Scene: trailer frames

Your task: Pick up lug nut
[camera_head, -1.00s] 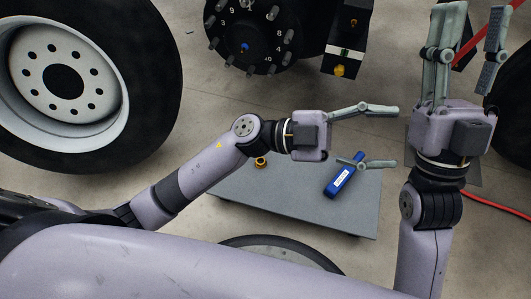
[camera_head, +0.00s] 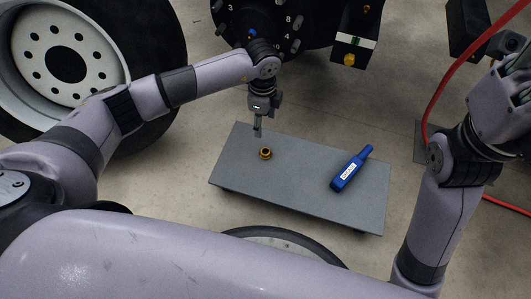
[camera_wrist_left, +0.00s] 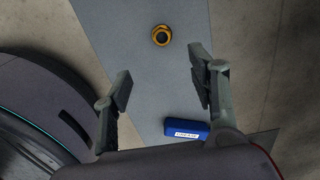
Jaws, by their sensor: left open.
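The lug nut (camera_head: 265,154), a small yellow-orange ring with a dark centre, sits on the grey platform (camera_head: 300,196), left of its middle. It also shows in the left wrist view (camera_wrist_left: 161,36), beyond the fingertips. My left gripper (camera_head: 257,131) points down above the platform's back left part, slightly behind and left of the nut. In the wrist view its two fingers (camera_wrist_left: 160,82) are spread with nothing between them. My right gripper (camera_head: 520,75) is at the right edge, partly cut off, and its fingers are not clearly seen.
A blue labelled tube (camera_head: 350,170) lies on the platform's right part. A large wheel (camera_head: 62,60) stands at the left, and a hub with studs (camera_head: 290,25) is behind the platform. A red hose (camera_head: 440,85) runs at the right.

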